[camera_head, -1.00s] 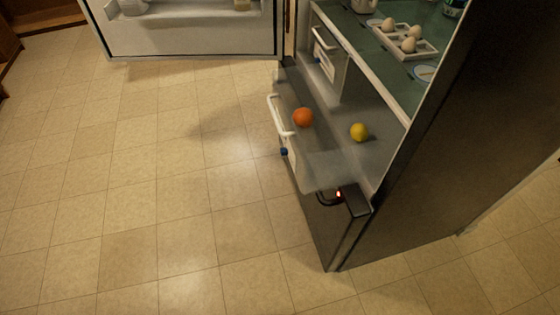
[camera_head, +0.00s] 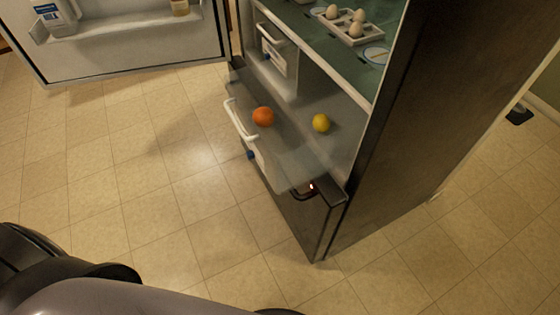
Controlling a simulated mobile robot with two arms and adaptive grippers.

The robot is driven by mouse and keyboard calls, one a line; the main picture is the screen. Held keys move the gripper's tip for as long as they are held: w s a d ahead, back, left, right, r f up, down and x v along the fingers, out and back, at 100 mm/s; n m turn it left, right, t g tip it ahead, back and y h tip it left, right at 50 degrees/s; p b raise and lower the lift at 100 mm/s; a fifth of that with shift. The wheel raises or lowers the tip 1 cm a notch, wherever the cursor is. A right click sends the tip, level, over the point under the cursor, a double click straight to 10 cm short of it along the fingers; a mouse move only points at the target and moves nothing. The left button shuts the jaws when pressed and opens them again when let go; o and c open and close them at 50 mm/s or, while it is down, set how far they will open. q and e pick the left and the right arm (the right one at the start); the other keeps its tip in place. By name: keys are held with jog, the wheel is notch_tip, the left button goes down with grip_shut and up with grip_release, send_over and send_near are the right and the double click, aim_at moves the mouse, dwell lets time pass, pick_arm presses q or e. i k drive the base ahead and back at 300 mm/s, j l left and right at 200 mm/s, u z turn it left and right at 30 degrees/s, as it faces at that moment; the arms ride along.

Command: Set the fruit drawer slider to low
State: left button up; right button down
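The fruit drawer (camera_head: 282,158) is pulled partly out of the open fridge at its lower level, with a white handle (camera_head: 238,122) on its front. A small blue slider (camera_head: 250,155) shows on the drawer front below the handle; its exact setting is too small to read. An orange (camera_head: 263,116) and a yellow lemon-like fruit (camera_head: 321,122) are in the drawer area. A second drawer (camera_head: 277,52) further back is also fitted with a white handle and a blue slider (camera_head: 267,56). Neither gripper is in view; parts of my arm show at the bottom left.
The fridge door (camera_head: 130,75) stands open at upper left, with a jug (camera_head: 50,18) on its shelf. An egg tray (camera_head: 350,30) sits on the glass shelf above the drawers. The dark fridge side (camera_head: 420,130) blocks the right. Tiled floor (camera_head: 160,200) is clear before the drawer.

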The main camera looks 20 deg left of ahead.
aim_at(250, 155)
jog(key=j+z, duration=0.25)
jog(key=j, duration=0.3)
jog(key=j+z, duration=0.2)
jog(key=j, duration=0.35)
jog(key=k+j+z, duration=0.25)
jog(key=j, duration=0.25)
jog(key=j+z, duration=0.25)
jog(key=j, duration=0.3)
jog(key=k+j, duration=0.1)
jog(key=j, duration=0.25)
jog(key=k+j, duration=0.15)
jog(key=j, duration=0.2)
jog(key=k+j, duration=0.1)
jog(key=j, duration=0.25)
